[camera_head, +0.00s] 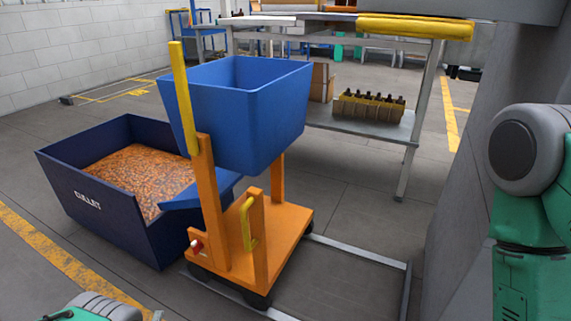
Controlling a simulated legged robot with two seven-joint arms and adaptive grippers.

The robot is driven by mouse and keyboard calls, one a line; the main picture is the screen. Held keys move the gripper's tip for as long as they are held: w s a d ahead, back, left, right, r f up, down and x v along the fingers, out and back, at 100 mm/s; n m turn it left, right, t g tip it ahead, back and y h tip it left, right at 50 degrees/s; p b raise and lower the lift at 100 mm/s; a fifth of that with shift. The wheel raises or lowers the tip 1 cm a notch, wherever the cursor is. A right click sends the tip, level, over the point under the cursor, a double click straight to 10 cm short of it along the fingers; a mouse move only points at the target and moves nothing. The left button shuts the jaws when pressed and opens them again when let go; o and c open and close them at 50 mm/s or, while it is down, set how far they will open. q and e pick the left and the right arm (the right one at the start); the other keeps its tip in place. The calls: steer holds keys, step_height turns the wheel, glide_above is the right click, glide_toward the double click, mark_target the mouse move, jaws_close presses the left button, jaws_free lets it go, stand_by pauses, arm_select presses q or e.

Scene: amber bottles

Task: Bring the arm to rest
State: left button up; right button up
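Neither gripper shows in the head view. Part of my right arm (530,200), green with a grey joint cap, stands at the right edge. A small grey and green part of my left arm (98,307) shows at the bottom left. Amber bottles (369,106), dark and small, stand in a row in a yellowish crate on the lower shelf of the table at the back. Whether anything is held is out of view.
A blue hopper (240,110) sits on an orange wheeled cart (270,245) in front of me. A dark blue bin marked CULLET (98,208), full of amber pieces, stands left. A metal table (425,95) is behind. A grey wall (470,170) rises at right.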

arm_select(q)
steer(key=s+d+r+n+g+p, duration=0.3)
steer(key=s+r+n+g+p, duration=0.2)
steer(key=s+r, duration=0.3)
steer(key=s+d+r+n+g+p, duration=0.2)
steer(key=s+r+n+g+p, duration=0.4)
steer(key=s+r, duration=0.3)
steer(key=s+d+r+n+g+p, duration=0.3)
steer(key=s+r+n+g+p, duration=0.2)
steer(key=s+r, duration=0.4)
step_height(320, 180, up, 5)
steer(key=shift+d+f+n+g+p, duration=0.1)
steer(key=shift+d+n+g+p, duration=0.2)
steer(key=shift+p, duration=0.05)
steer(key=shift+w, duration=0.15)
